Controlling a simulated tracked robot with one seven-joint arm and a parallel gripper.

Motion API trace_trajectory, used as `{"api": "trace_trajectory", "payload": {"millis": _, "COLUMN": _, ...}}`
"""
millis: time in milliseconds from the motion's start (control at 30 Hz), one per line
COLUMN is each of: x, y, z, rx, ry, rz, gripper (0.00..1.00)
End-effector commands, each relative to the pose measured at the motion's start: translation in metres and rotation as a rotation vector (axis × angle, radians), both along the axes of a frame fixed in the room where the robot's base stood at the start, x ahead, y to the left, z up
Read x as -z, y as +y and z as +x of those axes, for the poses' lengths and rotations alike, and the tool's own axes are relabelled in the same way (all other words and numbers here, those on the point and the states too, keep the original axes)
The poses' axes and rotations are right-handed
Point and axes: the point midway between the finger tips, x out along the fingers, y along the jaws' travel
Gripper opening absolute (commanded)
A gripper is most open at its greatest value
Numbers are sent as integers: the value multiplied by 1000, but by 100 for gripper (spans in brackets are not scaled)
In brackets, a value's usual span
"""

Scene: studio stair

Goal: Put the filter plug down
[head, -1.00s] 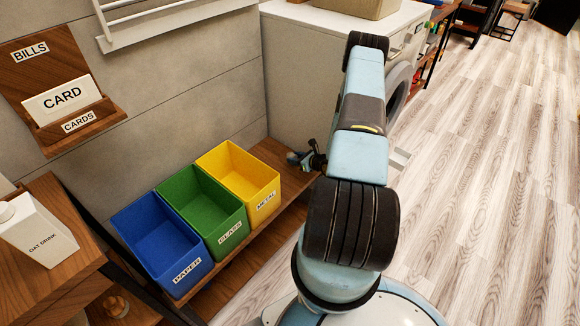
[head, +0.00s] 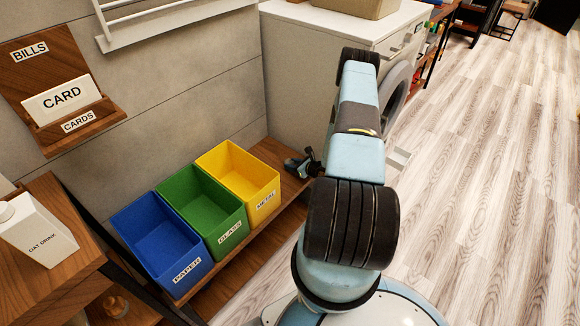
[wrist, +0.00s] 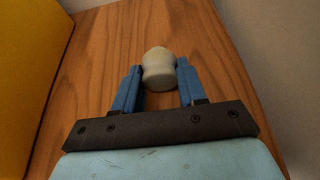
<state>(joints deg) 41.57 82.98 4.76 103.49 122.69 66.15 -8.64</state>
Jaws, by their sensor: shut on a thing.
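The filter plug (wrist: 159,66) is a pale, rounded piece with a narrower waist. In the wrist view it sits between the blue fingers of my gripper (wrist: 158,80), which is shut on it. The wooden shelf board (wrist: 105,65) lies beneath; I cannot tell whether the plug touches it. In the head view my gripper (head: 299,166) is low over the board's far end, right of the yellow bin, partly behind my arm. The plug cannot be made out there.
The yellow METAL bin (head: 264,200) stands close to the left of my gripper, with the green GLASS bin (head: 230,232) and blue PAPER bin (head: 187,272) beyond. A white cabinet (head: 305,85) stands behind. Bare shelf wood (head: 275,150) shows between yellow bin and cabinet.

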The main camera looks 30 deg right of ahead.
Motion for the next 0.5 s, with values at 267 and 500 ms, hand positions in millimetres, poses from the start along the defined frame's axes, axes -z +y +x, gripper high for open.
{"api": "trace_trajectory", "payload": {"millis": 267, "x": 6, "y": 0, "z": 0, "rx": 0, "ry": -1, "rz": 0, "gripper": 0}}
{"api": "trace_trajectory", "payload": {"millis": 500, "x": 7, "y": 0, "z": 0, "rx": 1, "ry": 0, "rz": 0, "gripper": 59}}
